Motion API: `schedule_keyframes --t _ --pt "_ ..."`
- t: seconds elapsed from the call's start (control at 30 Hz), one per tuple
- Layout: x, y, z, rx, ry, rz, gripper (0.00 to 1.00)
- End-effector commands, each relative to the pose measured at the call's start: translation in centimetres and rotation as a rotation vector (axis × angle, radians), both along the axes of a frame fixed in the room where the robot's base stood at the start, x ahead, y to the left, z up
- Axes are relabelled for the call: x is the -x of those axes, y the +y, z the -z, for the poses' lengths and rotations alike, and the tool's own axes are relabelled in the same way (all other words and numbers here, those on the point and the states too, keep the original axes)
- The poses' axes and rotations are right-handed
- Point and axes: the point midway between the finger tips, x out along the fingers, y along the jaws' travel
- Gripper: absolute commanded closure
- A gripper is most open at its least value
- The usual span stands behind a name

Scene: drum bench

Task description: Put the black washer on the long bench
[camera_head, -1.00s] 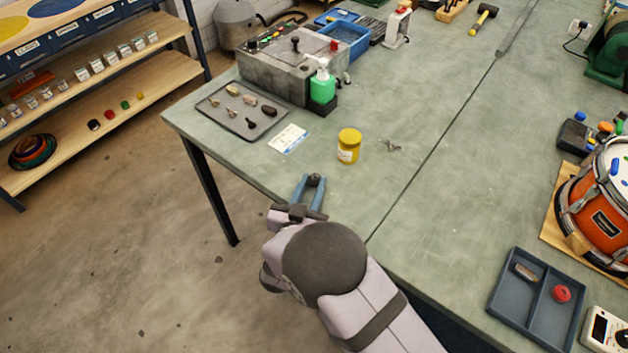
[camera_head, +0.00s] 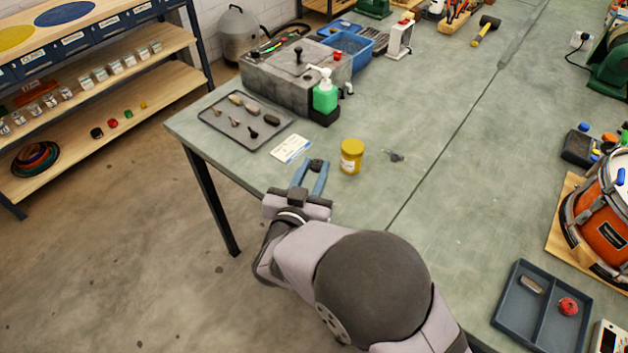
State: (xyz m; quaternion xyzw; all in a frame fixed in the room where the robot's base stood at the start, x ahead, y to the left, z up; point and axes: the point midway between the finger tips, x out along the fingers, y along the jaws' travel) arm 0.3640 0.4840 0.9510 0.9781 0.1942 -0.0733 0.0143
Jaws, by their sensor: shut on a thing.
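My gripper (camera_head: 308,176) has blue fingers and is at the near left edge of the long bench (camera_head: 430,100), in front of the yellow jar. A small dark piece, which looks like the black washer (camera_head: 317,164), is held between the fingertips. Its shape is hard to make out at this size. The gripper appears to be above the bench top, and I cannot tell how high. The bench top is grey-green.
A yellow jar (camera_head: 351,156) stands just right of the gripper, with a white card (camera_head: 291,148) to its left. A small grey part (camera_head: 397,156) lies right of the jar. A tray (camera_head: 219,128) of small parts is farther left. The middle of the bench is clear.

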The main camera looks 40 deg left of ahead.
Motion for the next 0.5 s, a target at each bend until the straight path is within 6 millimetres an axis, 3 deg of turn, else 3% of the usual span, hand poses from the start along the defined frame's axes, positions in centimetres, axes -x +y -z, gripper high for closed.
schedule_keyframes --t 0.33,0.5 --pt "0.0 0.0 -1.4 0.001 0.001 0.000 0.95" --pt "0.0 0.0 -3.3 0.000 0.000 0.000 0.95"
